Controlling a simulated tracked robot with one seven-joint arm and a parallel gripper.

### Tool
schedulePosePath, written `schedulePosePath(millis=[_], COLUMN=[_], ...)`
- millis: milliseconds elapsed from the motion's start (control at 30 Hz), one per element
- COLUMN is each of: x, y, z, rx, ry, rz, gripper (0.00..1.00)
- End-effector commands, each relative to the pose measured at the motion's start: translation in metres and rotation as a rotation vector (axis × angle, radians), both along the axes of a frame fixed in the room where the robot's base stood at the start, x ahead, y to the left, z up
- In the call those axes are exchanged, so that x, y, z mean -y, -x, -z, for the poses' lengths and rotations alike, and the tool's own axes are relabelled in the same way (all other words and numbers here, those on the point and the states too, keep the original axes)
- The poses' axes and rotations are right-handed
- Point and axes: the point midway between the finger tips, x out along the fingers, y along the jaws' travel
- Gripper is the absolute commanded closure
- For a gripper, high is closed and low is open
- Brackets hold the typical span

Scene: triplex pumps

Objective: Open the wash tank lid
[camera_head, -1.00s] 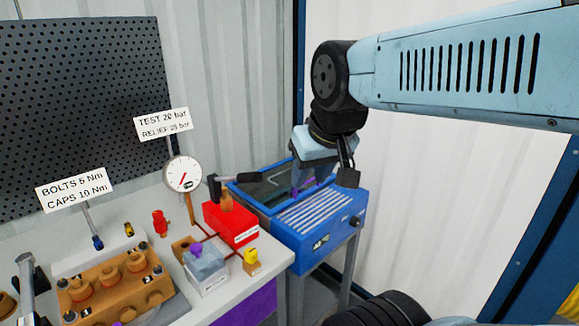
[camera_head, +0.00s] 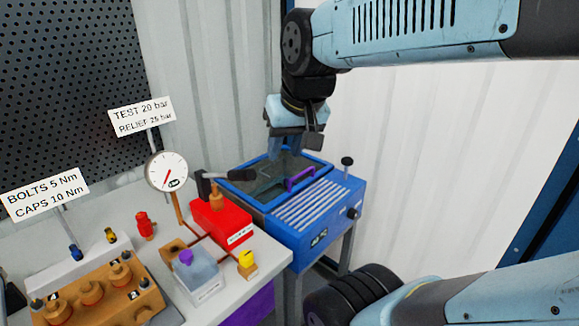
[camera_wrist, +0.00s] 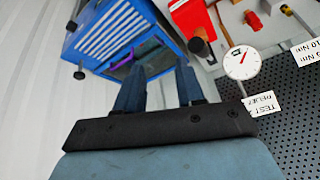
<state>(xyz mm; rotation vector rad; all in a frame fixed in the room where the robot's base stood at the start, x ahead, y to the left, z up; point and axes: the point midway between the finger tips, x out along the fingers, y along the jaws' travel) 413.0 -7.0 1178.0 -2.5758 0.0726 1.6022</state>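The wash tank (camera_head: 318,232) is a blue box on legs, right of the bench. Its dark, see-through lid with a blue frame (camera_head: 318,161) seems to lie flat over the basin at the back. A purple handle (camera_head: 300,179) is on the lid; it also shows in the wrist view (camera_wrist: 121,61). My gripper (camera_head: 288,152) is above the lid, left of and behind the handle, apart from it. In the wrist view its two fingers (camera_wrist: 160,82) are spread with nothing between them. The fingertips partly overlap the lid's far edge in the head view.
A red box (camera_head: 221,222), a gauge (camera_head: 166,171) on a post and a black-headed tool (camera_head: 204,186) stand close left of the tank. A black knob on a stem (camera_head: 347,161) rises at the tank's right. A white corrugated wall (camera_head: 400,190) is behind.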

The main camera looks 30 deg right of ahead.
Motion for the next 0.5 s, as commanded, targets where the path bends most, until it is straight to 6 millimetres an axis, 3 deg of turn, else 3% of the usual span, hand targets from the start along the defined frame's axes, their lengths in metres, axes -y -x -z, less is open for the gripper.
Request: schedulePosePath(millis=[267, 500], x=[0.036, 0.080], y=[-0.066, -0.122], z=[0.004, 0.022], rx=[-0.101, -0.181], ry=[-0.159, -0.271], rz=[0.280, 0.549], gripper=[0.62, 0.62])
